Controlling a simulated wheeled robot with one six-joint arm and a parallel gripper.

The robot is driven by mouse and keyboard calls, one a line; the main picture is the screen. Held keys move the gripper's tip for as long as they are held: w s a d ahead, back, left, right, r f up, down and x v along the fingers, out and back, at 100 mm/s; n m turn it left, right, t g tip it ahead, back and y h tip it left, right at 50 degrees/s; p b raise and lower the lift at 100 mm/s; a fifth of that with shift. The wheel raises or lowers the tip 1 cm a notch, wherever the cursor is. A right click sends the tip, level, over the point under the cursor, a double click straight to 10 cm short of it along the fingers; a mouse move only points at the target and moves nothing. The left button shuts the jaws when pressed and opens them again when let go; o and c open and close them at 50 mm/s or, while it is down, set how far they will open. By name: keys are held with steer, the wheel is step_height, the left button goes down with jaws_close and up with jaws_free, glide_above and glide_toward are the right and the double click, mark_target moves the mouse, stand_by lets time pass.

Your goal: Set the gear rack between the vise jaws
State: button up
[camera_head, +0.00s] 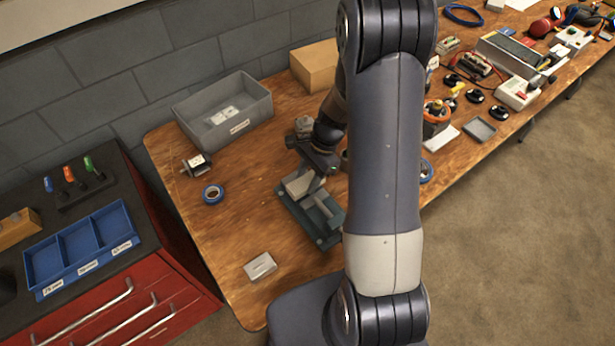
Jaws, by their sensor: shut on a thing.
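The vise (328,238) is a dark teal-grey tool on the wooden bench, near the middle of the view, with a lighter grey block (297,184) at its far left end. My gripper (318,176) reaches down over the vise's far end. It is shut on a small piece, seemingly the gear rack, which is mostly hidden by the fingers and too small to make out. I cannot tell whether the piece is between the jaws or above them. My arm hides the bench to the right of the vise.
A grey bin (247,104) and a cardboard box (314,66) stand behind. A blue tray (82,246) tops a red cabinet. Tools crowd the right bench.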

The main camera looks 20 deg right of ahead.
steer(key=shift+f+b, duration=0.5)
steer(key=shift+f, duration=0.15)
steer(key=o, duration=1)
steer(key=shift+o, duration=0.5)
steer(key=p+v, duration=0.8)
steer(key=v, duration=0.2)
steer(key=shift+d+r, duration=0.15)
steer(key=shift+r, duration=0.25)
